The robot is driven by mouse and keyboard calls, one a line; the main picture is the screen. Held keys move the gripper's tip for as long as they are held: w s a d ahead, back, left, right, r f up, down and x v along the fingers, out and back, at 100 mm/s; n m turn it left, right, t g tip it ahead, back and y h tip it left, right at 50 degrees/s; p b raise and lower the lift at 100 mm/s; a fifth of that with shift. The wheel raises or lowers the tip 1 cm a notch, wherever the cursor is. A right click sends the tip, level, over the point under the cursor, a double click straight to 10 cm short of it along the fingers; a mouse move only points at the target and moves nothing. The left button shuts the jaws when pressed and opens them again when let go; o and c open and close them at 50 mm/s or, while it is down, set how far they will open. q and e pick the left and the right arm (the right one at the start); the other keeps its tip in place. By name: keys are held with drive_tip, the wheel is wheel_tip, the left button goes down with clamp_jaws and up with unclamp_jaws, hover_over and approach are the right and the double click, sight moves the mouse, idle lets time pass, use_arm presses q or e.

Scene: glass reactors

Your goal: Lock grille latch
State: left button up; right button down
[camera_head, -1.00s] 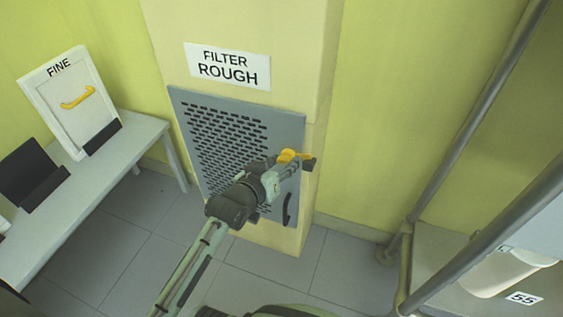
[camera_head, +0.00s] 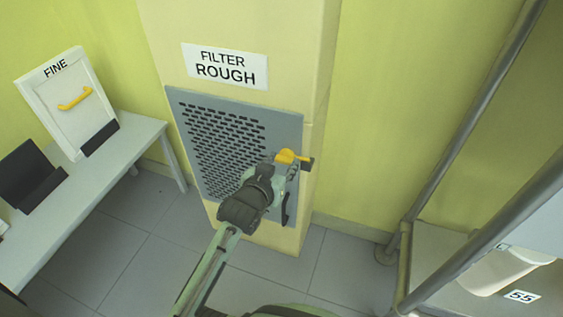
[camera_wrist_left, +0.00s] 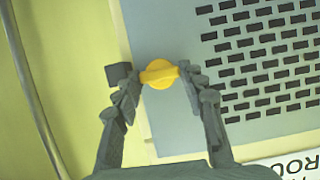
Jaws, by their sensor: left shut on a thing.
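The grey perforated grille (camera_head: 220,108) is closed flat against the cream column under the FILTER ROUGH sign. Its yellow latch (camera_head: 288,156) is at the right edge of the grille. In the left wrist view the yellow latch (camera_wrist_left: 159,73) has a round hub with a bar across it. My left gripper (camera_head: 283,163) is shut on the latch, with one finger on each side of it, as the left wrist view (camera_wrist_left: 158,80) shows. A dark catch (camera_wrist_left: 118,72) sits beside the latch at the panel edge. My right gripper is not in view.
A dark handle (camera_head: 286,207) is on the grille's lower right. A white table (camera_head: 88,205) at left holds a FINE filter panel (camera_head: 72,105) and a dark stand (camera_head: 30,177). A metal rail frame (camera_head: 470,120) stands at right. Floor between is clear.

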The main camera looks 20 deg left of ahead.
use_arm(q)
drive_tip(key=o, duration=1.2)
drive_tip(key=shift+f, duration=0.1)
drive_tip(key=shift+c, duration=0.2)
